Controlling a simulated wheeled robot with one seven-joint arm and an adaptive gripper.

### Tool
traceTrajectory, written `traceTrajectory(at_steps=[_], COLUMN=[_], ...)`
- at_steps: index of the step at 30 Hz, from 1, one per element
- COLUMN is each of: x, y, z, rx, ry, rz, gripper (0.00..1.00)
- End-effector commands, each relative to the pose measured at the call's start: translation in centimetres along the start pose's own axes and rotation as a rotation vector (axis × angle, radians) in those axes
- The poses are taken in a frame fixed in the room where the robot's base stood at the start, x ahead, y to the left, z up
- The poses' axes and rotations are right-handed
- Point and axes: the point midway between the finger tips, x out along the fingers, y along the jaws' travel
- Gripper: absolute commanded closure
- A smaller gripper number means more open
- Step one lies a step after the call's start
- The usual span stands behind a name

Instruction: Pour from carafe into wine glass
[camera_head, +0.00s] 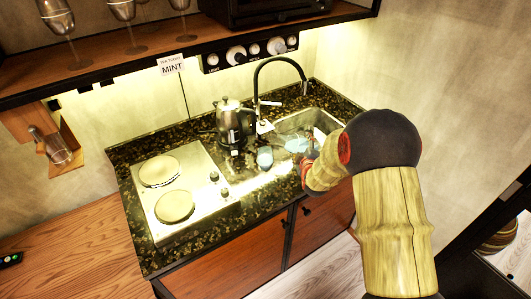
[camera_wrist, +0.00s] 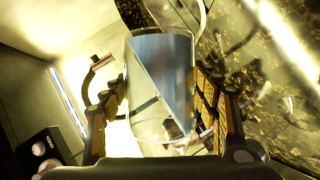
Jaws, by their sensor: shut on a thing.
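My gripper (camera_wrist: 160,108) is shut on a clear glass vessel (camera_wrist: 160,75), which looks like the carafe; a finger lies on each side of its wall. Its wide rim shows toward the top of the wrist view. In the head view my gripper (camera_head: 311,152) is over the counter by the sink, partly hidden by my arm, with a pale bluish patch of glass (camera_head: 297,145) beside it. A small pale glass (camera_head: 265,158) stands on the counter left of my gripper; I cannot tell its type. Stemmed wine glasses (camera_head: 124,10) stand on the upper shelf.
A black tap (camera_head: 278,62) arches by the sink (camera_head: 322,122). A two-plate hob (camera_head: 183,190) covers the counter's left part. Another glass (camera_head: 56,148) sits at a wooden wall holder.

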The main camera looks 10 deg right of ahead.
Motion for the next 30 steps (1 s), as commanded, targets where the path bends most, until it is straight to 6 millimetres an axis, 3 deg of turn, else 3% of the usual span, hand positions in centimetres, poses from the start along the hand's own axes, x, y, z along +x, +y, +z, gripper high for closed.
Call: traceTrajectory(at_steps=[18,25,30], x=[0.6,1.5,1.7], y=[-4.2,-6.9,-7.5], z=[-0.6,0.6,0.7], rx=[0.376,0.508,0.613], ry=[0.065,0.086,0.103], rz=[-0.152,-0.207,-0.25], gripper=[0.97,0.97,0.97])
